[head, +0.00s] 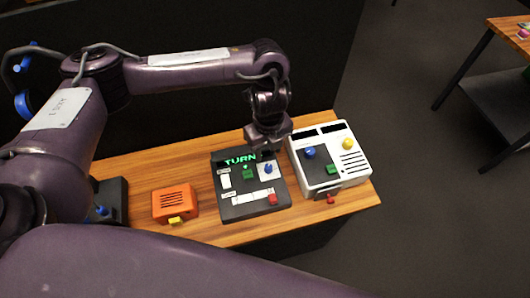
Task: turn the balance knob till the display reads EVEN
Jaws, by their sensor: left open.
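A dark panel (240,212) lies on the wooden table, with a display (240,160) at its top that reads TURN in green letters. A small blue knob (268,169) sits on a white square at the panel's right. I cannot read the labels, so I cannot tell for sure that it is the balance knob. My left gripper (266,150) points down just above the panel's top right edge, a little beyond the blue knob, and appears apart from it. It is open and empty; its fingertips are small and dark. My right gripper is not in view.
The dark panel also has a green button (248,175) and a red one (272,199). A white box (338,175) with blue, yellow, green and red controls stands close at the right. An orange box (175,203) stands left.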

